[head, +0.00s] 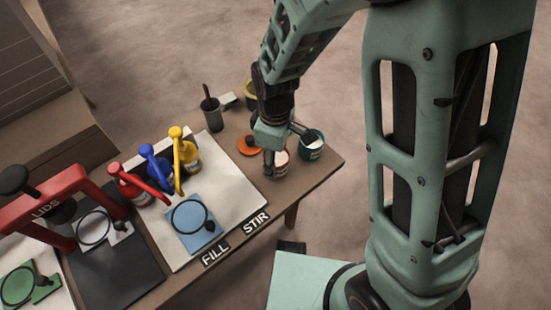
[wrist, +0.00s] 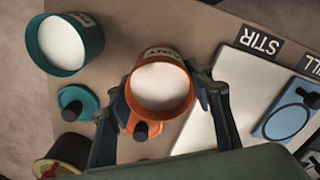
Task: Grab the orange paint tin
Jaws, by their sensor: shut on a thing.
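The orange paint tin (wrist: 161,56) is open and full of white paint in the wrist view. My gripper (wrist: 163,93) is shut on it, with one finger on each side of its wall. In the head view the tin (head: 279,171) shows below my gripper (head: 277,150) at the right end of the bench, partly covered by it. The tin looks upright; I cannot tell whether its base touches the bench. An orange lid (wrist: 145,129) with a black knob lies beside it, partly hidden by the tin.
A teal tin (head: 312,147) of white paint stands close to the right, and its teal lid (wrist: 76,103) lies near it. A white board (head: 213,158) holds red, blue and yellow pump bottles and a blue pad (head: 191,226). A dark cup (head: 212,117) stands behind.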

